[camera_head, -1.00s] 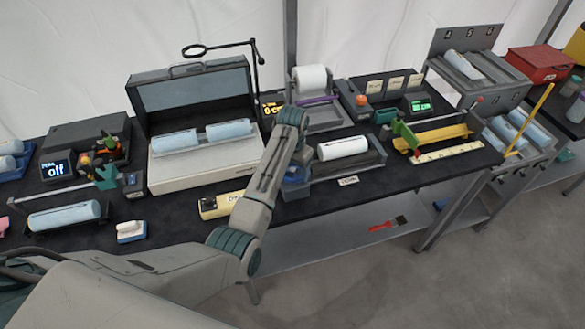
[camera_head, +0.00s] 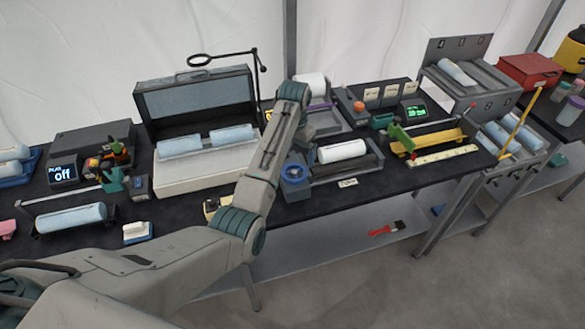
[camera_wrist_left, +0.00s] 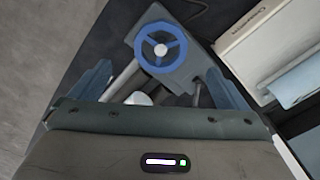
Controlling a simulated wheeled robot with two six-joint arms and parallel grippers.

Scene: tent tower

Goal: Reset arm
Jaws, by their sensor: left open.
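My left arm (camera_head: 262,170) comes in from the left and rises over the bench, bent at its teal-banded joint near the grey stand. In the head view the left fingers are mostly hidden behind the arm. In the left wrist view my left gripper (camera_wrist_left: 160,72) is open, its two blue fingers well apart with nothing held. A blue handwheel (camera_wrist_left: 161,47) on a grey block shows between and beyond the fingertips. The handwheel also shows in the head view (camera_head: 294,172), just right of the arm. My right gripper is in neither view.
A white roll (camera_head: 342,151) lies in a tray right of the handwheel. An open grey case (camera_head: 195,92) with pale blue rolls stands behind and left of the arm. A yellow gauge block (camera_head: 211,205) is partly covered by the arm. Clear floor (camera_head: 400,280) lies in front.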

